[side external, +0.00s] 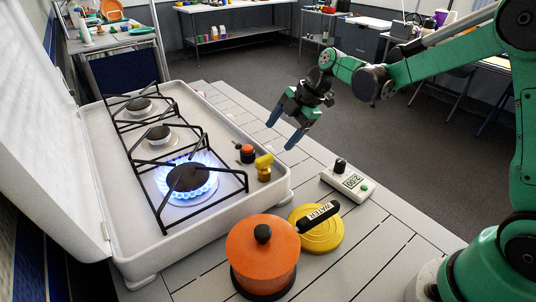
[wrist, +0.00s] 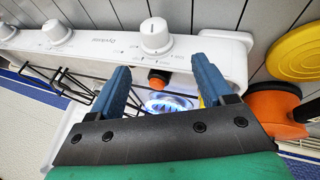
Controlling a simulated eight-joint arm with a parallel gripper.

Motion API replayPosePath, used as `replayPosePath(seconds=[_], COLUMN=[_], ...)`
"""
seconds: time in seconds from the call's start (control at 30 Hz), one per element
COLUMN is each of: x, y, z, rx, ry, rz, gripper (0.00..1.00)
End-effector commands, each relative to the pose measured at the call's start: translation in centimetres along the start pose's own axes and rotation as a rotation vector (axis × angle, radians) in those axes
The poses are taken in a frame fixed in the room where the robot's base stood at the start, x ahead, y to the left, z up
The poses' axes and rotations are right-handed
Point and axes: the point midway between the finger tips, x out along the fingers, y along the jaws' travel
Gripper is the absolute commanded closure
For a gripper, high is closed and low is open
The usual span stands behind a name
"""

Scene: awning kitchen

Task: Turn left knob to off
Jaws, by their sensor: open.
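The white camping stove (side external: 205,240) stands open on the slatted table. Its nearest burner (side external: 188,180) burns with a blue flame, also seen between my fingers in the wrist view (wrist: 168,104); the other two burners show no flame. In the wrist view the front panel carries white knobs: one at the far left edge (wrist: 6,31), one to its right (wrist: 55,31), and a larger-looking right one (wrist: 155,37). The knobs are hidden in the side view. My gripper (side external: 285,127) is open and empty, pointing down above the table in front of the stove, apart from the knobs.
An orange-black fitting (side external: 245,153) and a yellow one (side external: 264,168) rise from the stove's front edge. Black pan supports (side external: 205,202) rise over the burners.

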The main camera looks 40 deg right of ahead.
Motion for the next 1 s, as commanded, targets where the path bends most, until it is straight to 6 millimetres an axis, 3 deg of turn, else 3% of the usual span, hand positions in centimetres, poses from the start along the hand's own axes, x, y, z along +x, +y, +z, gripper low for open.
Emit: replayPosePath(seconds=[0.1, 0.5, 1.0], x=[-1.2, -6.1, -13.2], y=[-0.3, -3.0, -8.7], z=[-2.6, -9.4, -14.9], rx=[0.010, 0.061, 0.116], ry=[-0.017, -0.120, -0.306], rz=[-0.059, -0.219, -0.330], gripper=[0.27, 0.27, 0.27])
